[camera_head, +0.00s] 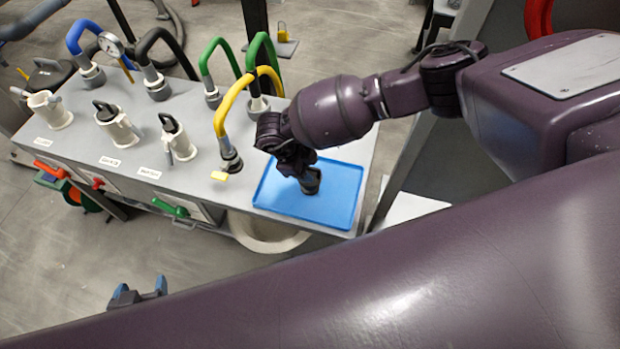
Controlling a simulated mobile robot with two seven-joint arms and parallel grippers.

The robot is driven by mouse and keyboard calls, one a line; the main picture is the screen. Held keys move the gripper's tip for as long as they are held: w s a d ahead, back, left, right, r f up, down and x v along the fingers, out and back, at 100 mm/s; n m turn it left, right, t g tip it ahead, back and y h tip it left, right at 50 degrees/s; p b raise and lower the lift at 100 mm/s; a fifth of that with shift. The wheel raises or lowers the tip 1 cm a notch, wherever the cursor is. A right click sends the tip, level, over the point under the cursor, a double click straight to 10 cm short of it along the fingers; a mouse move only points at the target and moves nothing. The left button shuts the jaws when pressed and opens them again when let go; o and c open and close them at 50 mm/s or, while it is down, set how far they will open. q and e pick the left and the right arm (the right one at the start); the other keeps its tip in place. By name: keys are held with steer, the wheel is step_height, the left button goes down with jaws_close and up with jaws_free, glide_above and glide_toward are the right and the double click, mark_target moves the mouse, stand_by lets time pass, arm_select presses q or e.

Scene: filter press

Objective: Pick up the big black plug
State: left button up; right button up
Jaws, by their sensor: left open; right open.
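A short dark cylindrical piece (311,181), which looks like the black plug, stands on the blue tray (338,212) at the right end of the grey bench. My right gripper (299,170) is over the tray, pointing down right at this piece. Its fingers are dark against dark, so I cannot tell whether they are around the piece or just beside it. My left gripper (140,293) is open and empty at the lower left, with blue fingertips, over the floor in front of the bench. Part of it is hidden behind my large purple arm link.
On the bench (190,190) stand white fittings with black handles (118,125), blue, black, green and yellow hoses (222,118), and a gauge (110,44). Coloured valve handles (170,208) stick out at its front. A pale round bin (265,235) is below the tray.

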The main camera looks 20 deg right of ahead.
steer(key=shift+d+f, duration=0.1)
steer(key=shift+f, duration=0.15)
steer(key=shift+c, duration=0.4)
jaws_close()
steer(key=shift+r, duration=0.1)
